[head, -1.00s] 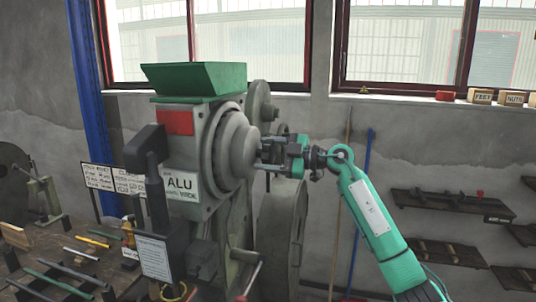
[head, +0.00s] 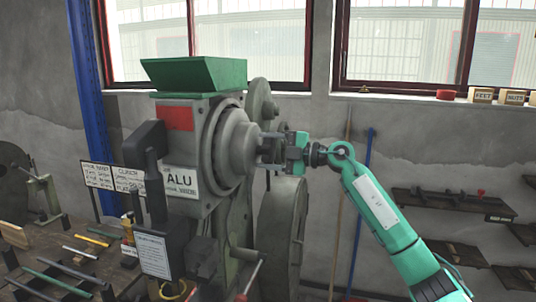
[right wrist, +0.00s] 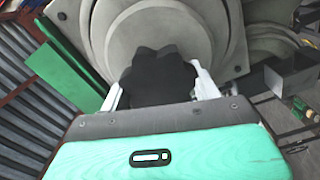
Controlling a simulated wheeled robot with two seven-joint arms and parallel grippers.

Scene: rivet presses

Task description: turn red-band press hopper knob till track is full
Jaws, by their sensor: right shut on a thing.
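The red-band press (head: 190,150) stands in the middle of the head view, with a red band (head: 175,118) on its upper front, an ALU label (head: 180,182) and a green hopper (head: 195,77) on top. A round grey hub (head: 236,147) is on its right side. My right gripper (head: 268,148) reaches in from the right at this hub. In the right wrist view a dark lobed knob (right wrist: 158,80) sits between the two pale fingers, which are shut on it. The track and its filling cannot be made out. My left gripper is out of view.
A bench at lower left holds several rods (head: 58,282) and a small wooden block (head: 15,234). Sign cards (head: 115,177) stand left of the press. A large grey wheel (head: 282,230) is behind it. Wall shelves (head: 450,203) hang at right, with open room before them.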

